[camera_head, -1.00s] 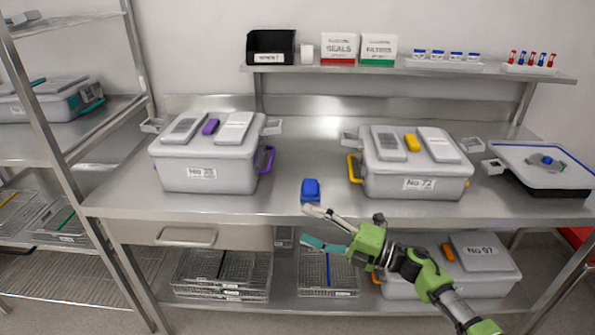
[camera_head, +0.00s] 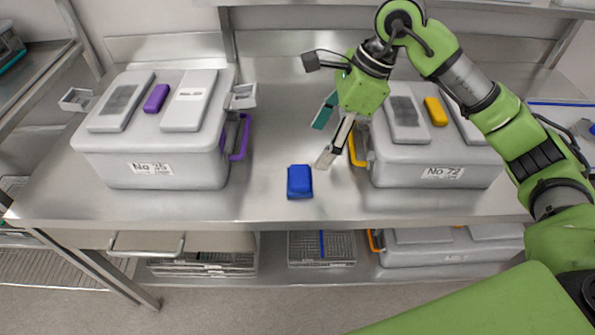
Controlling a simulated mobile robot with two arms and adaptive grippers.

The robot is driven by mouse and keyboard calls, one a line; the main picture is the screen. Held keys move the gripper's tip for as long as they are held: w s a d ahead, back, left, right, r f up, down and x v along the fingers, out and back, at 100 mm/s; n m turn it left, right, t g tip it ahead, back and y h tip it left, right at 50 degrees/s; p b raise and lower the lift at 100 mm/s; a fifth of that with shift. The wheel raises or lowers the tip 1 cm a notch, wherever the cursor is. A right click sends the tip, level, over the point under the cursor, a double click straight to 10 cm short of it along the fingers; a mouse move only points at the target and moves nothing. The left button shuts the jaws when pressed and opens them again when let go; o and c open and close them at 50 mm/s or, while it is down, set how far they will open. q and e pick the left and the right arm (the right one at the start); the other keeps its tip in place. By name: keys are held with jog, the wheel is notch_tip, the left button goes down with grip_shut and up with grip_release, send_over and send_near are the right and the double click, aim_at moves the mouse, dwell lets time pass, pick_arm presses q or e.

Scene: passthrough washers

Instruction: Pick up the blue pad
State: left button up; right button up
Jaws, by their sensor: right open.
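The blue pad (camera_head: 300,182) is a small blue block lying on the steel bench (camera_head: 262,200) between the two grey boxes, close to the front edge. My right gripper (camera_head: 325,137) hangs above and to the right of the pad, beside the yellow handle of the right box. Its two fingers, one teal and one pale, are spread apart with nothing between them. The pale fingertip is nearest the pad, with a gap between them in the picture. My left gripper is out of view.
A grey box No 35 (camera_head: 150,150) with a purple handle stands left of the pad. A grey box No 72 (camera_head: 430,158) with a yellow handle stands to the right. Bare bench lies around the pad. Baskets (camera_head: 322,250) sit on the lower shelf.

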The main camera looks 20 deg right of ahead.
send_near(300, 174)
jog(key=shift+s+p+x, duration=0.2)
jog(key=shift+p+x, duration=0.1)
jog(key=shift+x, duration=0.95)
jog(key=shift+w+a+f, duration=0.15)
jog(key=shift+a+f, duration=0.2)
jog(key=shift+f, duration=0.1)
jog(key=shift+a+f+p, duration=0.15)
jog(key=shift+f+p, duration=0.25)
jog(key=p+x, duration=0.1)
jog(key=x, duration=0.3)
jog(key=shift+w, duration=0.15)
jog(key=shift+f, duration=0.1)
jog(key=shift+c, duration=0.7)
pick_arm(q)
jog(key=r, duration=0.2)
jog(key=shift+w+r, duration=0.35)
pick_arm(e)
jog(key=c, duration=1)
